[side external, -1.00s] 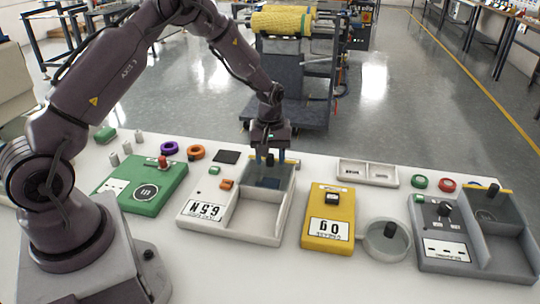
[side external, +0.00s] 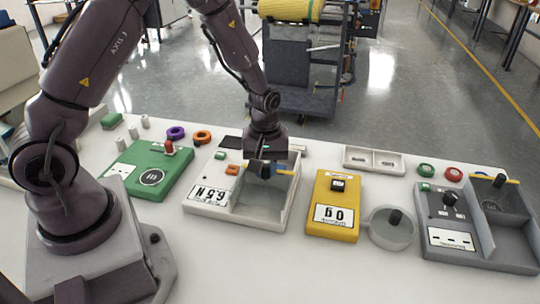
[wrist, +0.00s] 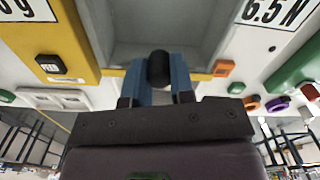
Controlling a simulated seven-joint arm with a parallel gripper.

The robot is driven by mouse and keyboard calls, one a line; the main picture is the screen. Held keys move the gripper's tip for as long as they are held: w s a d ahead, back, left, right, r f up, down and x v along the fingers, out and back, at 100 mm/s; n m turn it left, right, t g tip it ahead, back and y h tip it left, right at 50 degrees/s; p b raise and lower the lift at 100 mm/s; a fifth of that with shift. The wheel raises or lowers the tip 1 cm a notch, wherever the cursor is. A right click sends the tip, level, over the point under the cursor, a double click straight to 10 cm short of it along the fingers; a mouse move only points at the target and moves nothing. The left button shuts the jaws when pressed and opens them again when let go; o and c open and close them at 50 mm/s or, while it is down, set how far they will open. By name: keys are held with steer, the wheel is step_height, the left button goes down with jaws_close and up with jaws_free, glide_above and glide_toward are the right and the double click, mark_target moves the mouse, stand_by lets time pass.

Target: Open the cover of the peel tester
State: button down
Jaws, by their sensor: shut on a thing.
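The peel tester (side external: 237,212) is a white box with a large 6.5 N label and an open-looking grey compartment. It also shows in the wrist view, with its label (wrist: 278,11) at the upper right. Its cover seems clear and is hard to make out; a yellow strip (side external: 286,172) marks its edge, with a black knob (wrist: 159,69) at the strip's middle. My gripper (wrist: 160,82) has its blue fingers closed on both sides of the knob. In the side view, my gripper (side external: 265,170) is above the compartment's far part, and its fingers are partly hidden.
A yellow scale (side external: 325,221) with a round dish (side external: 390,237) stands to the right, close by. A grey device (side external: 442,235) with another knob and yellow strip is farther right. A green device (side external: 150,182) is left. A white two-part tray (side external: 373,158) lies behind.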

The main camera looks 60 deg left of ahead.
mark_target(265, 165)
steer(key=c, duration=1)
jaws_free()
step_height(265, 165, up, 13)
steer(key=s+d+r+m+t, duration=0.1)
steer(key=s+r+m+t, duration=0.1)
steer(key=s+r+m, duration=0.2)
steer(key=s+d+r+m+t, duration=0.1)
steer(key=s+d+r+m, duration=0.1)
steer(key=s+r+m, duration=0.2)
steer(key=s+d+r+m+t, duration=0.1)
steer(key=s+r+m, duration=0.3)
steer(key=s, duration=0.5)
steer(key=shift+s+d+r+t, duration=0.1)
steer(key=shift+d+r+t, duration=0.05)
steer(key=shift+r+t, duration=0.3)
steer(key=shift+d+r+t, duration=0.15)
steer(key=shift+r+t, duration=0.2)
steer(key=shift+r, duration=0.15)
